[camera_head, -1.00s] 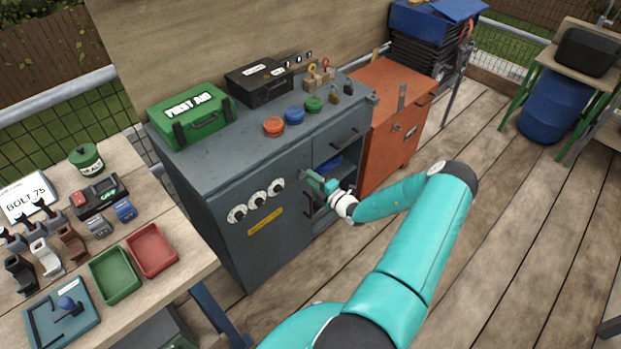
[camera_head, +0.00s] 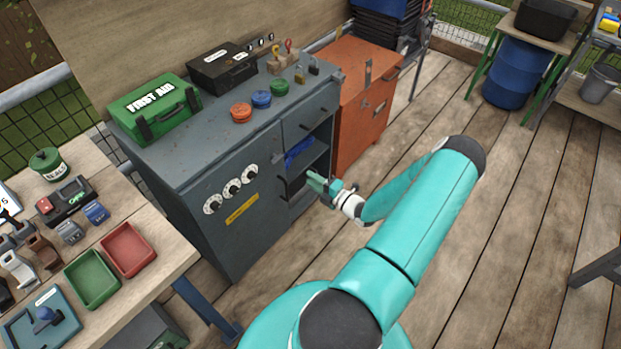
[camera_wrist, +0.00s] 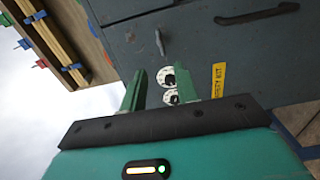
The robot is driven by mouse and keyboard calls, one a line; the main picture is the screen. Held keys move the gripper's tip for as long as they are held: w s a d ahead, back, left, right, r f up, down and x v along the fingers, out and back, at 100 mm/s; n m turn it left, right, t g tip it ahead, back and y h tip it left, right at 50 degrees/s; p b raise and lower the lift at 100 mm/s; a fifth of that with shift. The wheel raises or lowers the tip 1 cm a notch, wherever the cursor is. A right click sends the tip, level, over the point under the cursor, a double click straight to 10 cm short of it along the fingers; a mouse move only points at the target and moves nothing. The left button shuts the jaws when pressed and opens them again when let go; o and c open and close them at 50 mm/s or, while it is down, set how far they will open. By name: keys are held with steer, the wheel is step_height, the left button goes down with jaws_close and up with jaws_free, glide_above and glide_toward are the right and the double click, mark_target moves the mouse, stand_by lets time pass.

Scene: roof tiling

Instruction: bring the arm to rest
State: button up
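My teal arm reaches from the bottom of the head view toward the front of a grey cabinet (camera_head: 222,225). My gripper (camera_head: 316,184) is in front of the cabinet's open compartment (camera_head: 304,165). In the wrist view the two green fingers of my gripper (camera_wrist: 159,80) stand apart with nothing held between them. The dials (camera_wrist: 170,85) and yellow label (camera_wrist: 218,80) on the cabinet front show beyond the fingers. A blue thing (camera_head: 299,152) lies inside the compartment, partly hidden.
A green first aid case (camera_head: 155,110), a black case (camera_head: 222,68) and coloured round pieces stand on the cabinet. An orange cabinet (camera_head: 362,100) adjoins it. A workbench with red (camera_head: 128,250) and green trays (camera_head: 92,280) is at left. The deck (camera_head: 530,190) at right is largely clear.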

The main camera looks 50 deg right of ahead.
stand_by(0.3)
steer(key=w+a+r+n+g+y, duration=0.2)
steer(key=a+r+n+g+y, duration=0.3)
steer(key=a+r+n, duration=0.75)
steer(key=w+a+r+n+g+y, duration=0.35)
steer(key=a+r+n+g, duration=0.55)
steer(key=n, duration=0.6)
steer(key=s+a+r+n+h, duration=0.4)
steer(key=s+a+r+n, duration=0.4)
steer(key=n, duration=0.5)
steer(key=s+a+r+n+t+h, duration=0.1)
steer(key=s+a+r+n+h, duration=0.4)
steer(key=s+a+r+n, duration=0.3)
step_height(320, 180, up, 4)
steer(key=n, duration=0.5)
steer(key=shift+r+t, duration=0.2)
steer(key=shift+t, duration=0.1)
steer(key=shift+c, duration=0.2)
